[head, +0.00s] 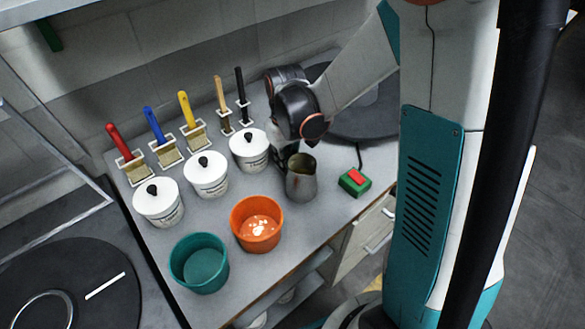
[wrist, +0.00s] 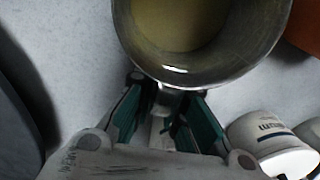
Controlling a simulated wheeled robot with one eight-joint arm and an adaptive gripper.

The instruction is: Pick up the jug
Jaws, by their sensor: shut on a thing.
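The metal jug (head: 301,182) is upright near the front edge of the grey counter, with pale yellowish content inside. It fills the top of the wrist view (wrist: 205,68), seen from above. My gripper (wrist: 165,92) is shut on the jug's handle side, its green-sided fingers reaching to just below the rim. The handle itself is mostly hidden between the fingers. In the head view my arm comes from the upper right, and the fingers are largely hidden behind the jug. I cannot tell whether the jug's base touches the counter.
An orange bucket (head: 257,229) and a teal bucket (head: 199,267) stand left of the jug. White lidded pots, one close by (head: 249,151), and several coloured-handled tools stand behind. A green box with a red button (head: 355,182) is to the right. A dark round plate (head: 352,115) lies behind my arm.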

